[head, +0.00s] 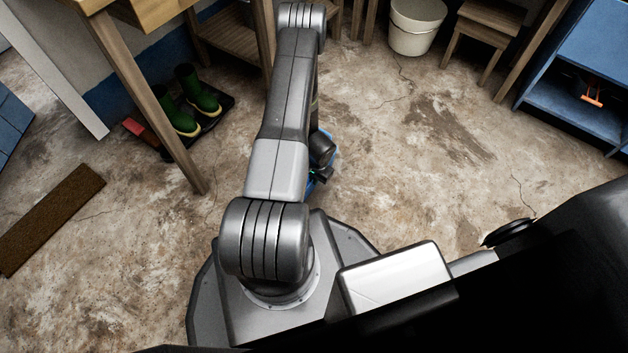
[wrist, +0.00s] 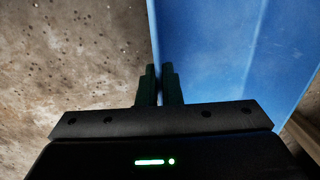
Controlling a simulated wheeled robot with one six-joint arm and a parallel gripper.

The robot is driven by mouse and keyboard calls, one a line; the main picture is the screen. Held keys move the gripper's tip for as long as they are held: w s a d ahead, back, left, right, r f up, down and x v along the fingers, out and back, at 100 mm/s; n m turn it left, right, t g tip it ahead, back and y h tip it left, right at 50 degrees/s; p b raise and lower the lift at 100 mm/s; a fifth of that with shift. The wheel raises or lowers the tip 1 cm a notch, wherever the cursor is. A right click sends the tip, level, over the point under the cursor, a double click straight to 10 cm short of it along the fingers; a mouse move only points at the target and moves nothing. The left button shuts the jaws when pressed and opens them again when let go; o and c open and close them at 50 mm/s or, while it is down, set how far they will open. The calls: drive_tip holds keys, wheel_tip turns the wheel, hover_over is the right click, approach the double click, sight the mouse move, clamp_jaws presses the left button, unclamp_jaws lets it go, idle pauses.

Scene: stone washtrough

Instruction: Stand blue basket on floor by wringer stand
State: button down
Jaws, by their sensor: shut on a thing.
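The blue basket (wrist: 230,50) fills the right half of the wrist view, with its smooth wall close to the camera. My gripper (wrist: 160,85) is shut on the basket's edge, one dark finger on each side of it. In the head view my arm hides nearly all of the basket; only slivers of blue show beside my wrist. I cannot tell from these views how far the basket's bottom is from the floor. I cannot pick out the wringer stand with certainty; a wooden frame with a low shelf (head: 222,42) stands at the back, partly behind my arm.
Green boots (head: 196,102) stand on a dark tray under a wooden table (head: 157,95) at left. A brown mat (head: 50,218) lies at far left. A white bucket (head: 416,28) and wooden stool (head: 486,28) stand at the back, a blue shelf (head: 570,105) at right. The middle floor is clear.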

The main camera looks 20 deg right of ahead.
drive_tip(key=shift+f, duration=0.15)
drive_tip(key=c, duration=1.6)
unclamp_jaws()
drive_tip(key=shift+f, duration=0.1)
wheel_tip(320, 180, up, 12)
drive_tip(key=s+p, duration=0.1)
drive_tip(key=p, duration=0.3)
drive_tip(key=shift+d+p, duration=0.35)
drive_tip(key=shift+d, duration=0.1)
